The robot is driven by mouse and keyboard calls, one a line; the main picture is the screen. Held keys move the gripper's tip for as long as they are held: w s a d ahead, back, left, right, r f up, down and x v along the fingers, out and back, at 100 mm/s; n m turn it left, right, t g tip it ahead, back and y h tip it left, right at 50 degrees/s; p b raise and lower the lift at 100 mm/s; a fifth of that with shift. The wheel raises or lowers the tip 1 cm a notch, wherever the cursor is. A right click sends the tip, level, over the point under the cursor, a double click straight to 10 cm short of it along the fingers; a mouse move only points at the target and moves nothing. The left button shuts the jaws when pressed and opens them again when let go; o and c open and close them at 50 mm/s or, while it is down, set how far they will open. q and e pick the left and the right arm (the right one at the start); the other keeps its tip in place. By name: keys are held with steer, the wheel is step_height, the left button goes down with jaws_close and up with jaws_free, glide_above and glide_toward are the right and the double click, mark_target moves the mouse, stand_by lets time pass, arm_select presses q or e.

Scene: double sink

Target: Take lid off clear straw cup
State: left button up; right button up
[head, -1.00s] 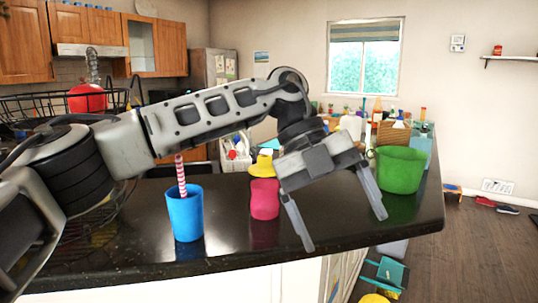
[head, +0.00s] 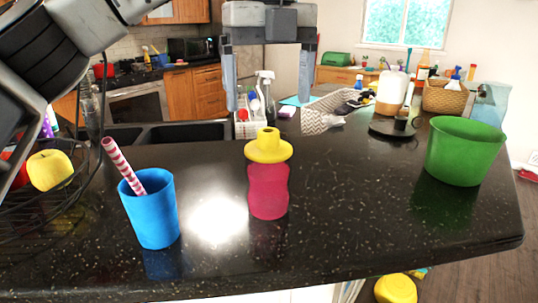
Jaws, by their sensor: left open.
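A pinkish-red cup (head: 268,190) stands upright on the dark counter with a wide yellow lid (head: 269,148) on top. The lid has a round hole at its raised centre, and no straw stands in it. A blue cup (head: 152,212) stands to its left, with a red-and-white striped straw (head: 123,165) leaning in it. My left gripper (head: 268,103) is open and empty, fingers pointing down, above the lid in the head view. Its fingers touch neither lid nor cup; their exact depth is hard to tell. My right gripper is not in view.
A green tub (head: 464,150) stands on the right of the counter. A wire rack with a yellow apple (head: 50,170) is at the left. The sink (head: 182,133) lies behind the cups. A caddy, cloth, bottles and a basket (head: 445,97) fill the back.

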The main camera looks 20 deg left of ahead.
mark_target(269, 131)
arm_select(q)
steer(key=shift+w+a+f+p, duration=0.1)
steer(key=shift+f+p, duration=0.1)
steer(key=shift+f, duration=1.55)
steer(key=shift+w+a+f+p, duration=0.1)
steer(key=shift+f+p, duration=0.1)
steer(key=shift+f, duration=1.55)
steer(key=c, duration=1.1)
